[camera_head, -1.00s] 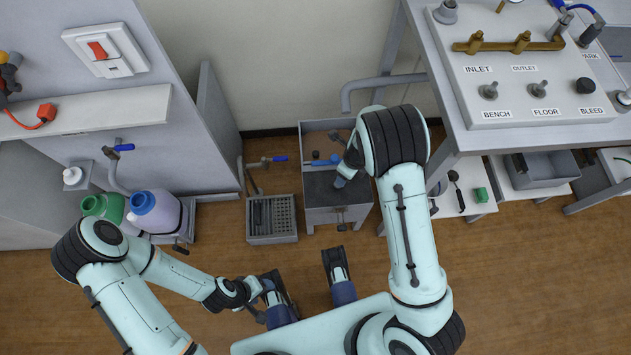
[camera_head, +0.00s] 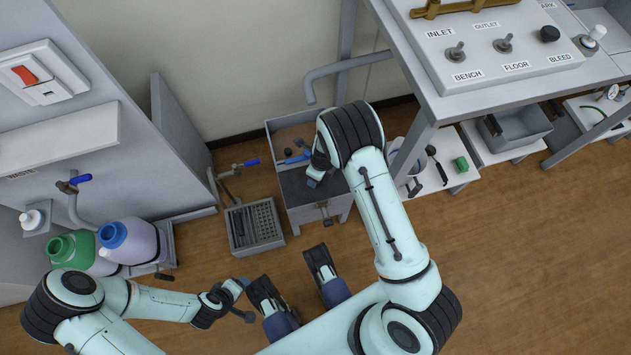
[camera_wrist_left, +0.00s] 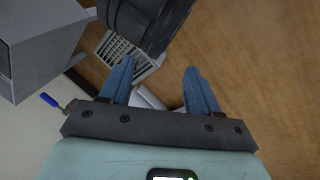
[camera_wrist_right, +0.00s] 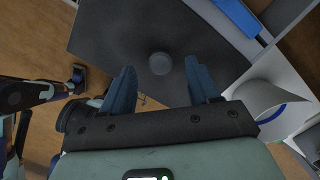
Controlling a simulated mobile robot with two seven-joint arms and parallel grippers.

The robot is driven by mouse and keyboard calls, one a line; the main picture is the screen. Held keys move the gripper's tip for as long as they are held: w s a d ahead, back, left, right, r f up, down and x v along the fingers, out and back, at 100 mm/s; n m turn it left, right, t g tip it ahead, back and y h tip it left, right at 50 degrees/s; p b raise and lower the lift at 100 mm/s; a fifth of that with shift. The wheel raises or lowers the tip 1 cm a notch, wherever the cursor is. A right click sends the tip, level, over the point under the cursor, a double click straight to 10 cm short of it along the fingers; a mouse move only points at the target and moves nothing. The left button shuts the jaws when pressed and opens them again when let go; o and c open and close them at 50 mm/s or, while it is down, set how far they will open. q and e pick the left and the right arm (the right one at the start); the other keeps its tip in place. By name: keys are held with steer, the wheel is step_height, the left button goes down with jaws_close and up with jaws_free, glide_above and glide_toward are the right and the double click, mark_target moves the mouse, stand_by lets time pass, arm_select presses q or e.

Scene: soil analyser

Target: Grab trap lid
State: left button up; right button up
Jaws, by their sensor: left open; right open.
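The trap lid is a dark flat plate (camera_head: 297,190) on the front part of a grey floor box (camera_head: 318,215). In the right wrist view the lid (camera_wrist_right: 110,40) fills the upper middle, with a round dark knob (camera_wrist_right: 160,63) on it. My right gripper (camera_head: 316,180) is over the lid, hiding part of it. Its two blue fingers (camera_wrist_right: 160,82) are open and apart, with the knob between and just beyond the tips in the picture; contact cannot be told. My left gripper (camera_head: 240,288) is open and empty, away to the lower left; its fingers (camera_wrist_left: 158,75) show in the left wrist view.
Green (camera_head: 75,255) and lilac (camera_head: 132,245) bottles stand at left. A bench with a valve panel (camera_head: 490,50) is at right. The floor at lower right is clear.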

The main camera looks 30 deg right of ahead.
step_height(320, 180, down, 3)
steer(key=shift+w+a+r+b, duration=0.1)
steer(key=shift+w+r+b, duration=0.1)
steer(key=shift+b, duration=0.1)
steer(key=shift+s, duration=0.1)
jaws_close()
steer(key=shift+r, duration=0.1)
